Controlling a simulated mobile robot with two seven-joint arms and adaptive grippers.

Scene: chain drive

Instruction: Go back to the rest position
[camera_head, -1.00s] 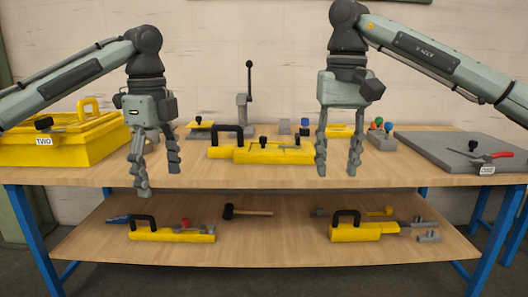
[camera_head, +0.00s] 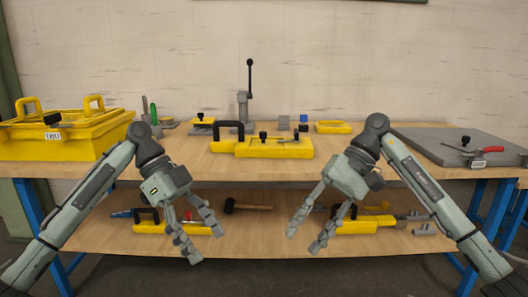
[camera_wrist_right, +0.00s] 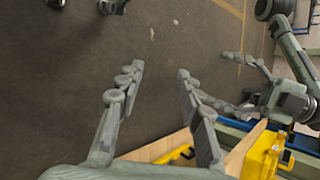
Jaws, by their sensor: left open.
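My left gripper (camera_head: 200,238) is open and empty, in front of the workbench's lower shelf and pointing down to the right. My right gripper (camera_head: 303,242) is open and empty, in front of the lower shelf and pointing down to the left. In the right wrist view, the fingers of my right gripper (camera_wrist_right: 158,75) are spread apart with nothing between them, over the floor. My left gripper (camera_wrist_right: 238,82) also shows there, at the right. Both arms reach up from the bottom corners in the head view.
The bench top (camera_head: 345,170) holds a yellow box (camera_head: 62,145) at left, a yellow fixture (camera_head: 272,149) with a black handle, a lever press (camera_head: 243,105) and a grey plate (camera_head: 430,148) with red-handled pliers (camera_head: 482,149). The lower shelf (camera_head: 255,239) holds yellow tools and a mallet (camera_head: 230,206).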

